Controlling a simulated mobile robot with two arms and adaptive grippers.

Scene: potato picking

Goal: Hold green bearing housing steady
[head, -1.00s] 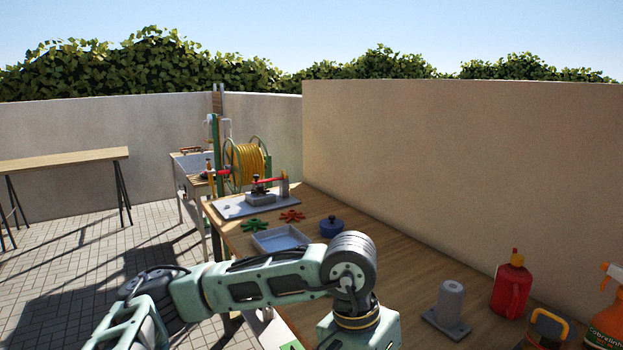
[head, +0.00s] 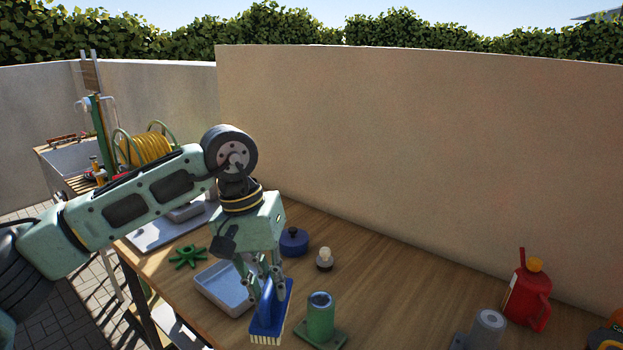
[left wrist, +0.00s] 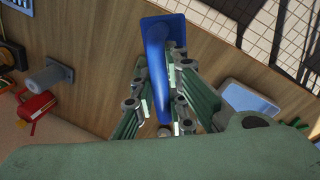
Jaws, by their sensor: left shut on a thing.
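The green bearing housing (head: 321,318) stands upright on its flat base on the wooden workbench, with an open round top. My left gripper (head: 264,288) is just left of it, shut on the handle of a blue brush (head: 270,314) with pale bristles pointing down. The left wrist view also shows the blue brush (left wrist: 157,62) between the fingers (left wrist: 158,88). In that view I cannot make out the green housing. The brush and the housing look close together, and I cannot tell whether they touch. My right gripper is not in view.
A grey tray (head: 205,285) lies left of the gripper. A green star-shaped handwheel (head: 188,257), a blue lidded pot (head: 294,243) and a small round-knobbed item (head: 324,260) lie behind. A grey housing (head: 487,326) and red can (head: 527,296) stand right. Bench between is clear.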

